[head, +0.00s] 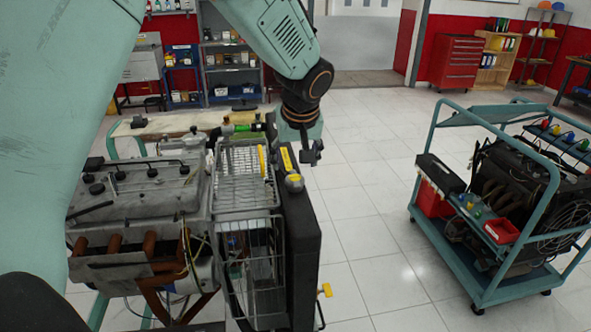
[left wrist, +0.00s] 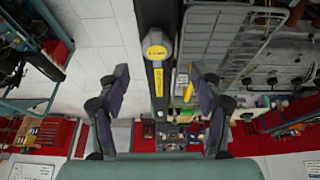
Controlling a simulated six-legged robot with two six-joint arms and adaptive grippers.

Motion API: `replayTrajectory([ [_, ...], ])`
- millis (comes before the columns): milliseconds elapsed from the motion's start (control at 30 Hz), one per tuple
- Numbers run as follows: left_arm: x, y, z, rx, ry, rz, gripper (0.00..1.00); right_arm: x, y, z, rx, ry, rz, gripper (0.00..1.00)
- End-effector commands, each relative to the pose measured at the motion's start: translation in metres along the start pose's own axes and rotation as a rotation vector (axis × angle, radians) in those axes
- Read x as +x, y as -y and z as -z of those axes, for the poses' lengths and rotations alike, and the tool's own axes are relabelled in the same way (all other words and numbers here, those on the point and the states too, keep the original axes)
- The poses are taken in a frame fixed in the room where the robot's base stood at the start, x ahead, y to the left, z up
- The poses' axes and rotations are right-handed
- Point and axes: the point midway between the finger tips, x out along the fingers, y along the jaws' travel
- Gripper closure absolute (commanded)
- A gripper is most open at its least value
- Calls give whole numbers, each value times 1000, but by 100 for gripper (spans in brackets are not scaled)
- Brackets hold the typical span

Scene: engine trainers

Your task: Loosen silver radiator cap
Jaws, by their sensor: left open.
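The silver radiator cap (head: 295,182) sits on top of the black radiator (head: 303,240) at the right end of the engine trainer. In the left wrist view the cap (left wrist: 157,46) shows as a round top with a yellow label, above the gap between the fingers. My left gripper (head: 312,154) is open and empty, above and slightly beyond the cap, not touching it. In the left wrist view its two fingers (left wrist: 157,88) stand wide apart on either side of the radiator's top. My right gripper is not in view.
A wire guard (head: 245,180) stands left of the radiator beside the grey engine block (head: 140,190). A yellow-handled valve (head: 325,290) sticks out low at the right. A second trainer on a teal cart (head: 480,285) stands at the right, with clear tiled floor between.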

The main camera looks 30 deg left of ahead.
Motion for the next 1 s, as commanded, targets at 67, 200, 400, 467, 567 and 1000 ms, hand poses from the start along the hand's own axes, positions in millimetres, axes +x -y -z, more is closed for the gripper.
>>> replayTrajectory([
  [67, 14, 1, -1, 1, 5, 2, 34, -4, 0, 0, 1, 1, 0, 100],
  [200, 34, 1, -2, 1, 3, 2, 34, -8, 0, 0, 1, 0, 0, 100],
  [400, 52, 0, 0, 1, 1, 1, 34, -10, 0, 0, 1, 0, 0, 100],
  [467, 54, -1, 0, 1, 0, 1, 34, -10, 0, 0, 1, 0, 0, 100],
  [567, 56, -2, 1, 1, -1, 0, 34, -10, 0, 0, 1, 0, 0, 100],
  [1000, 57, -3, 2, 0, 0, 0, 57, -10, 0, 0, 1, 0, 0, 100],
])
